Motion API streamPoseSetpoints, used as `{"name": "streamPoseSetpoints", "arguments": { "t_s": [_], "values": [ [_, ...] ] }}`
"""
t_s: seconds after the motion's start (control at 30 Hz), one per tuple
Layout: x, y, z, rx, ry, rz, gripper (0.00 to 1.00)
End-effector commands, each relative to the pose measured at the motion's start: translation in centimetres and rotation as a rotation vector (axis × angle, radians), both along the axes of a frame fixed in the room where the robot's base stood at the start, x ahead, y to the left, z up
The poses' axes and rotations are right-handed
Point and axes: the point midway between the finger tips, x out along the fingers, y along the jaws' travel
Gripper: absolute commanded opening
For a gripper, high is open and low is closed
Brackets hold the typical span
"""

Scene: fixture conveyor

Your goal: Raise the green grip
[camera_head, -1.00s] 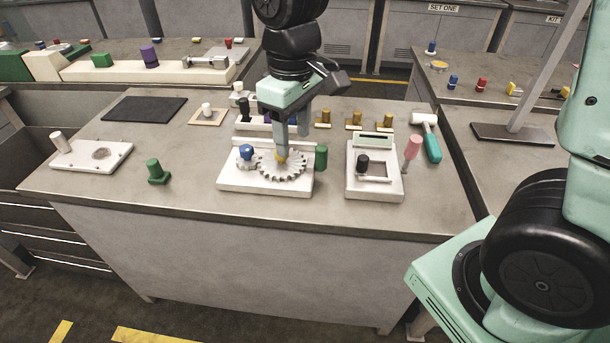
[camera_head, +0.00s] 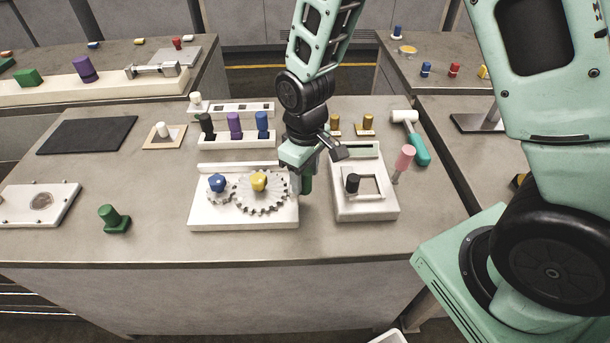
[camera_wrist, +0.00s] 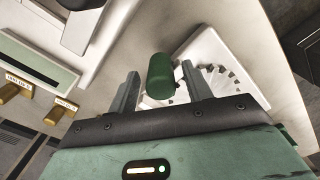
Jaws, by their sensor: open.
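The green grip is an upright dark green cylinder (camera_head: 307,185) at the right edge of the white gear fixture (camera_head: 245,222). My gripper (camera_head: 305,168) is over it in the head view and partly hides it. In the wrist view the green grip (camera_wrist: 161,76) shows between the two spread fingers of my gripper (camera_wrist: 160,84), with a gap visible on each side. The jaws are open and hold nothing. The fixture carries two toothed grey gears (camera_head: 262,204), one under a blue knob (camera_head: 217,182) and one under a yellow knob (camera_head: 259,181).
A white panel fixture with a black knob (camera_head: 352,183) stands close on the right. Beyond it are a pink-handled piece (camera_head: 404,158) and a teal-handled mallet (camera_head: 417,147). Colored pegs stand behind. The front tabletop is clear.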

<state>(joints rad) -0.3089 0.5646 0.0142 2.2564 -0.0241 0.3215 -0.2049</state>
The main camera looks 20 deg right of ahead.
Motion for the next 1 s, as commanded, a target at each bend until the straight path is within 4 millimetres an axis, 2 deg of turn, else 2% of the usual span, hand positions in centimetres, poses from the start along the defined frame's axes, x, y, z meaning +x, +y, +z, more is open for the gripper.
{"name": "streamPoseSetpoints", "arguments": {
  "t_s": [0.17, 0.47, 0.63, 0.77, 1.0],
  "values": [
    [0.0, 0.0, -1.2, -0.001, 0.001, 0.0, 0.49],
    [0.0, 0.0, -1.3, 0.001, -0.001, 0.0, 0.49],
    [0.0, 0.0, -1.3, 0.001, -0.001, 0.0, 0.02],
    [0.0, 0.0, -1.2, 0.001, -0.001, 0.0, 0.0],
    [0.0, 0.0, 1.3, 0.001, -0.002, 0.001, 0.0]
  ]
}}
